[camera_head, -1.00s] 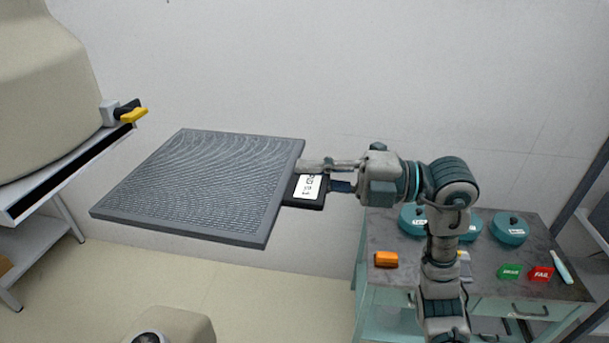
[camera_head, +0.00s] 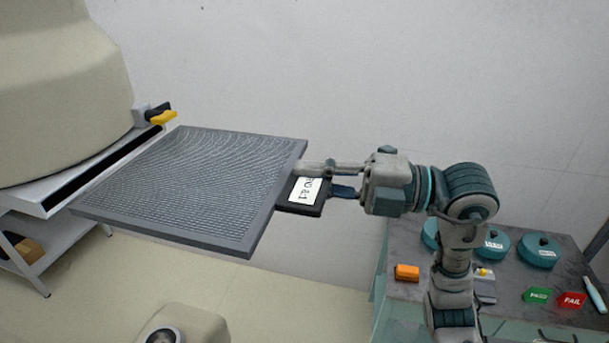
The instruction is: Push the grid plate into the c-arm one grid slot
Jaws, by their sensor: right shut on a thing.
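The grid plate (camera_head: 190,185) is a flat grey square with fine curved lines and a black labelled handle (camera_head: 302,195) on its right side. My right gripper (camera_head: 332,180) is shut on that handle and holds the plate in the air, roughly level. The c-arm (camera_head: 60,90) is the large beige housing at the upper left. Its grid slot (camera_head: 108,160) is a dark gap along the white-edged frame under the housing. The plate's left edge is close to the slot and overlaps it in the picture; I cannot tell whether it has entered. My left gripper is out of view.
A yellow-and-black latch (camera_head: 160,116) sits at the slot's far end. A grey-topped cart (camera_head: 440,245) at the lower right holds teal round containers, an orange block (camera_head: 407,272), and green and red tags. A white shelf (camera_head: 30,265) stands lower left.

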